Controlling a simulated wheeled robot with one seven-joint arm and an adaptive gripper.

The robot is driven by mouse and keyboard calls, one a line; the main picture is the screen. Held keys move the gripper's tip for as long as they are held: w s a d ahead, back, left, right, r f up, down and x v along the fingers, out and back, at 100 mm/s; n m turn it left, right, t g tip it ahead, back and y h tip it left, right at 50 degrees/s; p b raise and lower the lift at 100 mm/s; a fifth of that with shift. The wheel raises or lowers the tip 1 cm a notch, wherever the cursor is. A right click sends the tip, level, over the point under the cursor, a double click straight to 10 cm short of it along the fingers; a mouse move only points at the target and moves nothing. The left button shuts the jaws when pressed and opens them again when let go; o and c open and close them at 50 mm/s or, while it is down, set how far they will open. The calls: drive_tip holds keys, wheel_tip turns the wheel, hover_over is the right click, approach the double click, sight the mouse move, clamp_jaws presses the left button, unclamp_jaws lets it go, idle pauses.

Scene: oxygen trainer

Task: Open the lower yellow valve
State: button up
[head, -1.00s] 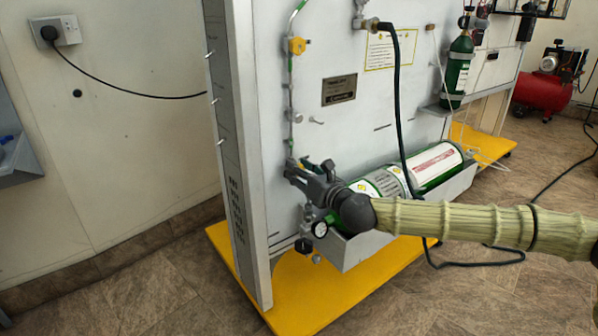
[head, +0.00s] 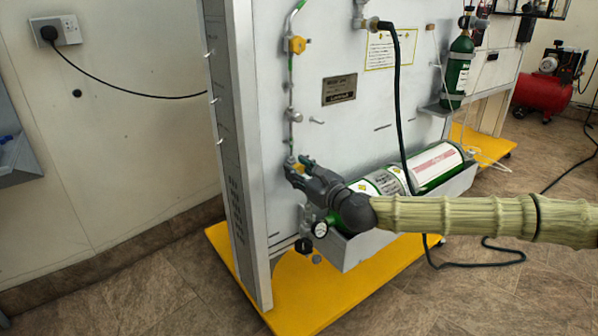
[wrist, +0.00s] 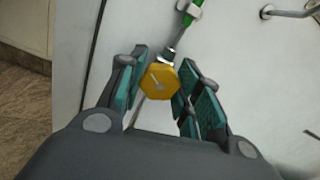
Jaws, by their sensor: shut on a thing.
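In the head view only a bit of yellow shows at my gripper (head: 294,167), and the fingers and arm hide most of the valve. A pipe with a green band (wrist: 192,10) runs up from the valve along the panel.
An upper yellow valve (head: 297,45) sits higher on the same pipe. A pressure gauge (head: 320,229) and a green cylinder (head: 440,168) in a grey tray lie below and right of my gripper. A black hose (head: 398,110) hangs behind my arm. The left floor is clear.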

drive_tip(key=o, duration=1)
drive_tip(key=shift+o, duration=0.2)
drive_tip(key=shift+s+d, duration=0.1)
drive_tip(key=v, duration=1.1)
drive_tip(key=shift+s+d, duration=0.25)
drive_tip(key=shift+s, duration=0.05)
